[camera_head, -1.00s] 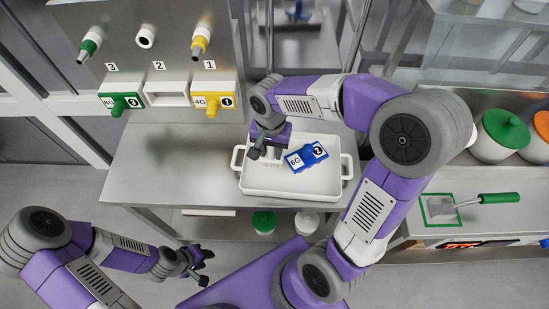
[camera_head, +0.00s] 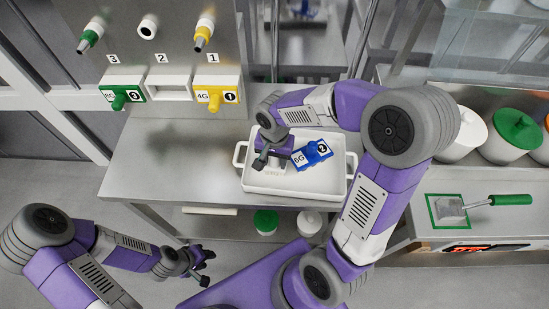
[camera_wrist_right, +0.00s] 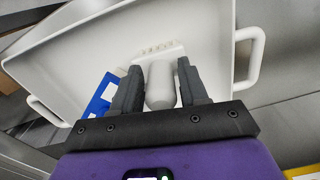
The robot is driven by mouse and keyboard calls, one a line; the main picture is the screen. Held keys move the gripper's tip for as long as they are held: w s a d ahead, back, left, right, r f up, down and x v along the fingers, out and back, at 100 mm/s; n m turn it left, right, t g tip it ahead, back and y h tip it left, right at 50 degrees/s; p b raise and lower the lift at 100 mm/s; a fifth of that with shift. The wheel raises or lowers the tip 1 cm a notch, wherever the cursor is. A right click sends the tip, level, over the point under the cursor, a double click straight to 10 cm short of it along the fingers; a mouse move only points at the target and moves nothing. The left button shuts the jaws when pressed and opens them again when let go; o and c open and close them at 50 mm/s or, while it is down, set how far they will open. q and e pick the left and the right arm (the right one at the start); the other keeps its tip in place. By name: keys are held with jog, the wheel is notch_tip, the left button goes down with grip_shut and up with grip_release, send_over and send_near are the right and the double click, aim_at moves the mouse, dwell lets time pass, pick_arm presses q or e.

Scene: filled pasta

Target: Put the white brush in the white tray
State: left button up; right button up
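The white tray (camera_head: 325,200) sits on the metal table in the head view and fills much of the right wrist view (camera_wrist_right: 60,45). The white brush has a rounded white handle (camera_wrist_right: 161,85) with a pale bristle head at its far end, inside the tray's outline. Whether the brush touches the tray floor is unclear. My left gripper (camera_head: 204,262) is beside the table's front, seemingly empty, its fingers too small to judge.
A blue-and-white block marked 6G (camera_head: 312,153) lies in the tray, right of my right gripper. Wall holders with green (camera_head: 122,94) and yellow (camera_head: 214,92) parts stand behind. A green-handled scraper (camera_head: 485,202) lies on the right counter. The table left of the tray is clear.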

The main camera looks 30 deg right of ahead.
jog(key=shift+o, duration=1.1)
jog(key=shift+r, duration=0.15)
notch_tip(320, 180, up, 12)
jog(key=p, duration=0.4)
jog(key=shift+r, duration=0.1)
